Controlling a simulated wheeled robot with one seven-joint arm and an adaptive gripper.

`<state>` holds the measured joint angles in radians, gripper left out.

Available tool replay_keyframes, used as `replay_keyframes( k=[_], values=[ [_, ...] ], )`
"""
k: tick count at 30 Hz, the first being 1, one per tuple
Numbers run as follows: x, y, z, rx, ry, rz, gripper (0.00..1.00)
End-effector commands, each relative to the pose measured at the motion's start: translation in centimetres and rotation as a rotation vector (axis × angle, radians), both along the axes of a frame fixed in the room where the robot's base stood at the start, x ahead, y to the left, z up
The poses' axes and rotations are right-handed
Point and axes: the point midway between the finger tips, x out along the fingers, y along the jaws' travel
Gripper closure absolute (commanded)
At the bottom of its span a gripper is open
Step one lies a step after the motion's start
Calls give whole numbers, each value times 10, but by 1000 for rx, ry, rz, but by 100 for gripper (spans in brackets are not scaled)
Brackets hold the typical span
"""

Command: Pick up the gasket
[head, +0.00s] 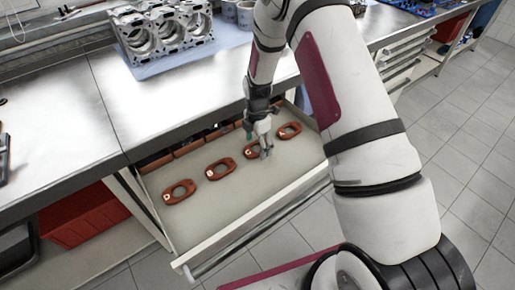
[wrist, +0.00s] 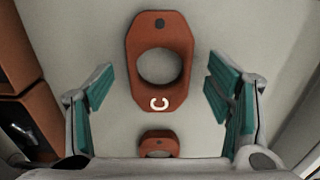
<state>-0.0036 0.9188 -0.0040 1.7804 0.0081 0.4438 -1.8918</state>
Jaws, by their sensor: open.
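Several red-orange oblong gaskets with a round hole lie in a row in an open drawer (head: 205,225). In the head view one is at the left (head: 168,197), another is beside it (head: 212,173), a third (head: 247,153) is at my gripper (head: 267,152), and a fourth is at the right (head: 297,128). In the wrist view a gasket marked with a white C (wrist: 160,36) lies flat between and beyond the fingers of my gripper (wrist: 160,86). The jaws are open and empty. I cannot tell surely which gasket in the head view bears the C.
Another gasket (wrist: 158,134) shows at the bottom of the wrist view, partly hidden by my gripper. Brown bins (head: 188,147) line the drawer's back. The steel workbench (head: 55,115) overhangs behind, with an engine block (head: 165,35) on it. Tiled floor lies in front.

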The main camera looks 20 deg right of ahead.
Motion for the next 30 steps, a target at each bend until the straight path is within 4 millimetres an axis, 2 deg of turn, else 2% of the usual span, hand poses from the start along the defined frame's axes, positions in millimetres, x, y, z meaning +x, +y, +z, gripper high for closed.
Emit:
replay_keyframes(
  k=[8, 11, 15, 25, 30],
  values=[
    [1, 0, -4, 0, -2, 0, 27],
    [1, 0, -4, 0, -2, -1, 45],
    [1, 0, -4, 0, -2, -1, 77],
    [1, 0, -2, 0, -2, -1, 78],
    [2, -1, 18, 0, -6, -2, 78]
  ],
)
